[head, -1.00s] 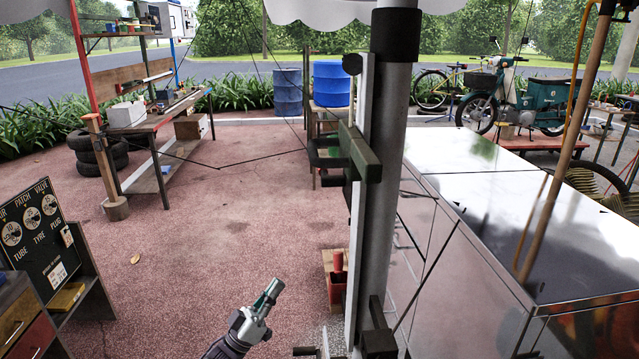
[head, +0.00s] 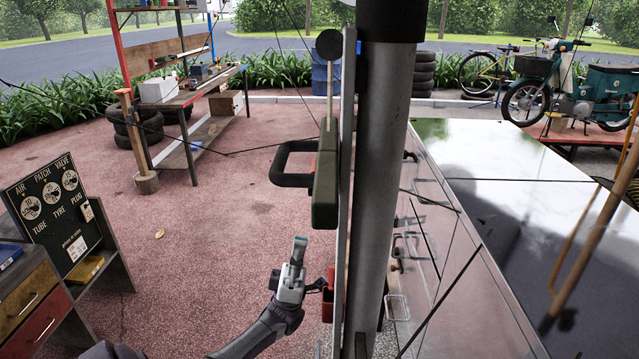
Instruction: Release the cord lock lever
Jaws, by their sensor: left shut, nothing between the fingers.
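A grey post (head: 381,180) stands upright just right of the middle of the head view. A dark green block (head: 326,178) is mounted on its left side, with a black loop handle (head: 283,168) sticking out to the left. A thin upright lever (head: 329,85) with a round black knob (head: 329,46) rises above the block; it looks like the cord lock lever. My left gripper (head: 300,243) is shut and empty, pointing up, below the handle in the picture and apart from it. My right gripper is out of view.
A shiny-topped cabinet (head: 480,165) fills the right side. A red container (head: 328,300) sits low by the post, partly hidden. A gauge board (head: 58,215) and drawers (head: 35,310) stand at the left. Open floor (head: 215,215) lies left of the post.

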